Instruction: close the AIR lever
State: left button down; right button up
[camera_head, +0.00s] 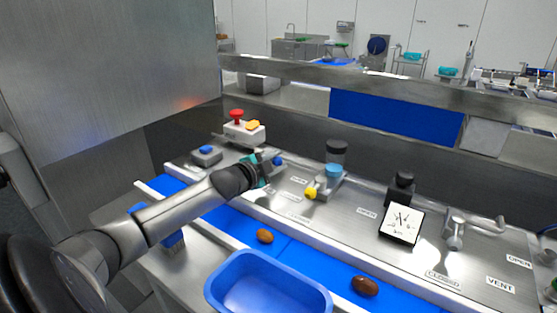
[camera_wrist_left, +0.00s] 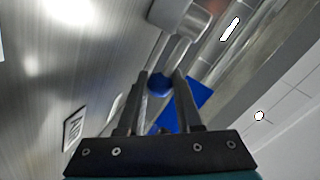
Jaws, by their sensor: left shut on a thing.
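The AIR lever has a round blue knob (camera_head: 277,160) on the steel panel. My left gripper (camera_head: 268,164) reaches it from the left and is shut on it. In the left wrist view the blue knob (camera_wrist_left: 160,83) sits between the two dark fingers of my left gripper (camera_wrist_left: 160,79). The AIR label (camera_wrist_left: 74,129) shows at the lower left there. My right gripper is not in view.
A yellow-knobbed lever (camera_head: 311,192) stands right of my gripper, with a gauge (camera_head: 401,224) further right. A red stop button (camera_head: 237,116) and blue-button box (camera_head: 206,154) are behind. Two dates (camera_head: 264,236) (camera_head: 365,287) lie on the blue belt near a blue tray (camera_head: 230,263).

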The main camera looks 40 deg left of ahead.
pick_arm(q)
jog(key=shift+s+a+m+h, duration=0.15)
jog(key=shift+s+m+h, duration=0.45)
jog(key=shift+h, duration=0.4)
jog(key=shift+s+a+m+g+h+b, duration=0.1)
jog(key=shift+s+m+h+b, duration=0.25)
jog(key=shift+m+h, duration=0.4)
jog(key=shift+s+a+m+g+h+b, duration=0.1)
jog(key=shift+s+m+h+b, duration=0.15)
jog(key=shift+m+h+b, duration=0.45)
jog(key=shift+s+a+m+g+h+b, duration=0.15)
jog(key=shift+s+m+h, duration=0.25)
jog(key=shift+h, duration=0.55)
jog(key=shift+s+a+m+g+h+b, duration=0.15)
jog(key=shift+s+m+g+h+b, duration=0.2)
jog(key=shift+m+h+b, duration=0.4)
jog(key=shift+s+a+m+g+h+b, duration=0.2)
jog(key=shift+m+g+h+b, duration=0.1)
jog(key=shift+m+h+b, duration=0.45)
jog(key=c, duration=0.8)
grip_release()
jog(key=shift+c, duration=0.2)
